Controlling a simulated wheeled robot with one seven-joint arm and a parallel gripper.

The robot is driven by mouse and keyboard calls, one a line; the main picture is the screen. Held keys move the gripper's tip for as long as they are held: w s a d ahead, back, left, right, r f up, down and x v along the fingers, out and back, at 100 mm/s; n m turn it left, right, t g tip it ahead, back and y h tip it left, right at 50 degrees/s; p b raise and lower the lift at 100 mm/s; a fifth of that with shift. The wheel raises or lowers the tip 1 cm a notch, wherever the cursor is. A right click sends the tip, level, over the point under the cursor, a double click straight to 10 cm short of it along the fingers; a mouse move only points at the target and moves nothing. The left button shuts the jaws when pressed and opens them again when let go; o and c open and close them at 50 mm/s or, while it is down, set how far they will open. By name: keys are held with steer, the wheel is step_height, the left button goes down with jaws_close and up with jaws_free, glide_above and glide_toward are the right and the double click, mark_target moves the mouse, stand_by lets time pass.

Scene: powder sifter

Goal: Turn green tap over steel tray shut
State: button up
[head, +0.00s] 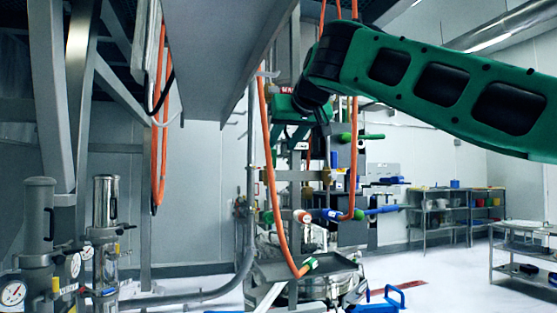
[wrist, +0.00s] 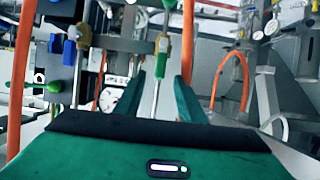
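My gripper (wrist: 160,82) is open, with its two green fingers apart and nothing held. In the wrist view, a green handle (wrist: 161,60) with a brass part above it and a thin steel rod below shows between and beyond the fingertips; contact cannot be told. In the head view, a small green fitting (head: 309,265) sits at an orange hose's end over the steel tray (head: 275,270). Higher green handles (head: 348,137) stick out from the pipe rack. I cannot tell which of these is the tap between my fingers. My arm partly covers the rack's upper part.
Blue handles (head: 384,210) stick out to the right of the rack. Orange hoses (head: 270,175) hang close around it. A grey beam (head: 220,60) and gauged cylinders (head: 105,215) stand on the left. Shelves (head: 440,215) stand at the right, with open floor before them.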

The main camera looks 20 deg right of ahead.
mark_target(274, 153)
steer(key=x, duration=0.7)
steer(key=r+x, duration=0.1)
steer(key=x, duration=0.2)
steer(key=shift+w, duration=0.4)
steer(key=shift+c, duration=0.6)
jaws_close()
